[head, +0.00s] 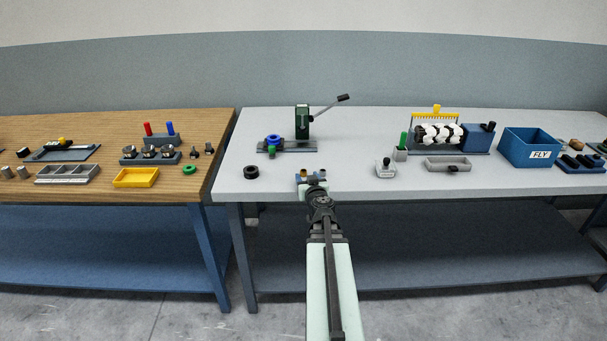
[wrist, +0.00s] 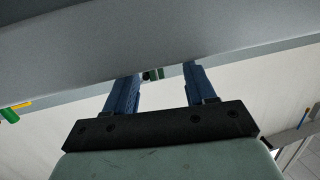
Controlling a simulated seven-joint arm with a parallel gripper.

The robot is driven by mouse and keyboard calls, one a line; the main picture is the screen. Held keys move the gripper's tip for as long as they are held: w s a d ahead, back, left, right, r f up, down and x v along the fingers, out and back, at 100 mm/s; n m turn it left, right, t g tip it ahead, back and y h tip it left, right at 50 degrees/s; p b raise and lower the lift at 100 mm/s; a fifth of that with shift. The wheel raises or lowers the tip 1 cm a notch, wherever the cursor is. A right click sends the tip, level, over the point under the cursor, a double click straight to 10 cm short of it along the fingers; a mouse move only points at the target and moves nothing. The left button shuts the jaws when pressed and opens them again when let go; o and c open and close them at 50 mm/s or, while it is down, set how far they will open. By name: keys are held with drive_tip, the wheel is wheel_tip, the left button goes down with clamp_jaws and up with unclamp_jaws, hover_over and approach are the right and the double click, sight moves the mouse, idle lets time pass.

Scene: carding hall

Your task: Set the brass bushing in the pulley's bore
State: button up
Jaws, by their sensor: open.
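A blue pulley-like ring (head: 273,140) sits on the left part of the base of a green press (head: 303,122) on the grey table. A small brass-brown piece (head: 304,173), possibly the bushing, shows at the table's front, by my gripper tips; a blue part lies beside it. My gripper (head: 313,179) is at the front edge of the table, in front of and below the press. In the wrist view my gripper (wrist: 163,71) has its two blue fingers apart. A small dark and green thing shows between them, too small to identify.
A black ring (head: 251,172) lies left of my gripper. To the right are a grey block (head: 385,168), a grey tray (head: 448,164) and a blue FLY bin (head: 531,148). The press lever (head: 330,106) sticks up to the right. Table between gripper and grey block is clear.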

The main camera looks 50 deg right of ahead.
sight(304, 173)
drive_tip(key=x, duration=0.6)
drive_tip(key=shift+w, duration=0.1)
clamp_jaws()
idle(0.4)
